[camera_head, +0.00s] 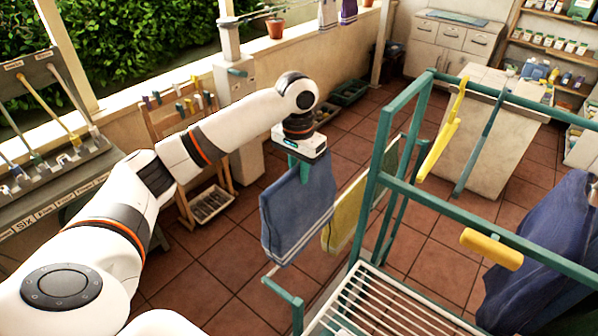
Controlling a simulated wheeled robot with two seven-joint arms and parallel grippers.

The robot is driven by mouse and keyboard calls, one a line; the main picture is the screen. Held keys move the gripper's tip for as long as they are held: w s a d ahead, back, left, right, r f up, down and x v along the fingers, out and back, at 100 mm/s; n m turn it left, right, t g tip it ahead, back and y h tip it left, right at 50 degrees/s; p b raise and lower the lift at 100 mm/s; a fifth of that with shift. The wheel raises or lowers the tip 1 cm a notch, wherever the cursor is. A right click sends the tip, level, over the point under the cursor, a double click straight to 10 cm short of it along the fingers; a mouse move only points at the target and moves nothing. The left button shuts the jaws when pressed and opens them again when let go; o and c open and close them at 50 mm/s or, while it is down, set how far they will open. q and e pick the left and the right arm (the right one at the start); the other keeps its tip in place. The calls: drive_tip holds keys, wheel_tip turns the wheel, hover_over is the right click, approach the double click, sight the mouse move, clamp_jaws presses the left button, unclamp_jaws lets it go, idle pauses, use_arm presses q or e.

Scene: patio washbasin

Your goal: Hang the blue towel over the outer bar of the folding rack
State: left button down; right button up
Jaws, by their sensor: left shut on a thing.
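My left gripper (299,163) is shut on the blue towel (297,216), which hangs down below it. The towel has pale stripes near its lower edge. The green folding rack (383,180) stands at the right, with a white wire shelf (375,305) low down. A yellow towel (345,217) hangs at the rack's left side, just right of the blue towel. A green bracket (284,289) shows below the blue towel. I cannot tell whether the blue towel touches a bar; the outer bar is largely hidden by the towels. My right gripper is out of view.
A yellow-handled tool (443,137) and a yellow grip (491,249) are on the rack. A dark blue cloth (545,255) hangs at the right. A wooden stand (190,120) and a tool shelf (50,145) are at the left. Tiled floor is open beneath the towel.

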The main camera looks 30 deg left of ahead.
use_arm(q)
drive_tip(key=w+a+r, duration=0.1)
drive_tip(key=a, duration=1.6)
drive_tip(key=shift+w, duration=0.15)
idle(1.0)
